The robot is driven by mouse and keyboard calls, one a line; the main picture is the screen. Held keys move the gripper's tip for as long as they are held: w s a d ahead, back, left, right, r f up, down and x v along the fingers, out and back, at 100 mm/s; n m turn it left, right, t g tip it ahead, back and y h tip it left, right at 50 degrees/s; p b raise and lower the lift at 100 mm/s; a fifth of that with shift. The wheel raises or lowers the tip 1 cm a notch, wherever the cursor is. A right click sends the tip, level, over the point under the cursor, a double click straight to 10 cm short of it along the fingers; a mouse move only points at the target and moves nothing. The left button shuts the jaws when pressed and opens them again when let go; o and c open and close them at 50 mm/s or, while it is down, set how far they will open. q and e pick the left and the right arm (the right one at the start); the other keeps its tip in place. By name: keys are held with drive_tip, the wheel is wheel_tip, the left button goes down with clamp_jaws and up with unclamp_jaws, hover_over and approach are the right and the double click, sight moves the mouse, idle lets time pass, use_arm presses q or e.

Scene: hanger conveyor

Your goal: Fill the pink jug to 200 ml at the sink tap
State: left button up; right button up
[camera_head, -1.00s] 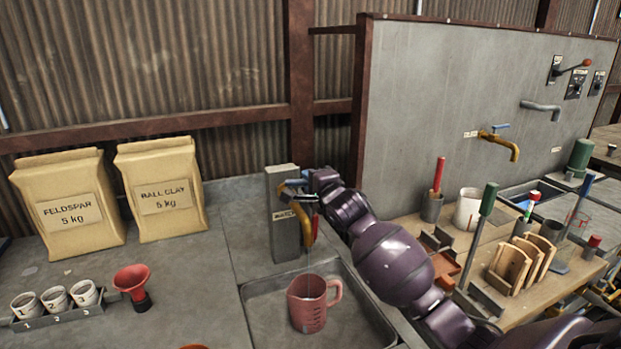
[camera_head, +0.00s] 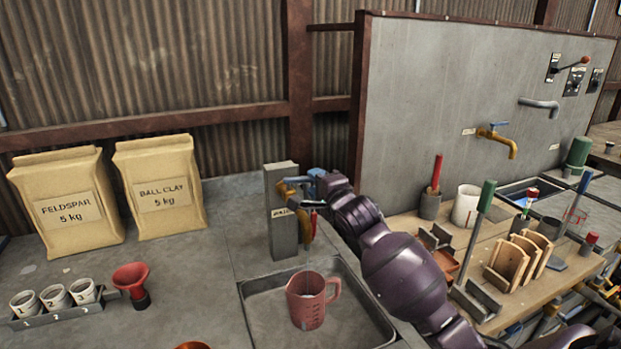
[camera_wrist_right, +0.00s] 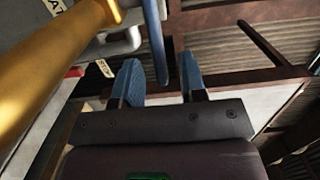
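The pink jug (camera_head: 309,302) stands upright in the sink basin (camera_head: 262,283), below the spout of the brass tap (camera_head: 304,226). The jug's water level and marks are too small to read. The tap is on a grey post (camera_head: 283,235). My right gripper (camera_head: 314,186) is at the tap's top. In the right wrist view, its two blue fingers (camera_wrist_right: 160,82) are apart, with the tap's blue lever (camera_wrist_right: 156,40) reaching between them and gaps beside it. My left gripper is out of view.
Feldspar (camera_head: 66,205) and ball clay (camera_head: 160,190) bags stand at the left. Numbered cups (camera_head: 55,298) and a red funnel (camera_head: 131,284) are on the counter. A second yellow tap (camera_head: 498,140) is on the grey panel. A wooden bench (camera_head: 520,285) with tools stands right of my arm.

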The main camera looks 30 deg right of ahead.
drive_tip(key=s, duration=0.6)
drive_tip(key=shift+s+a, duration=0.3)
drive_tip(key=shift+s, duration=0.05)
idle(1.6)
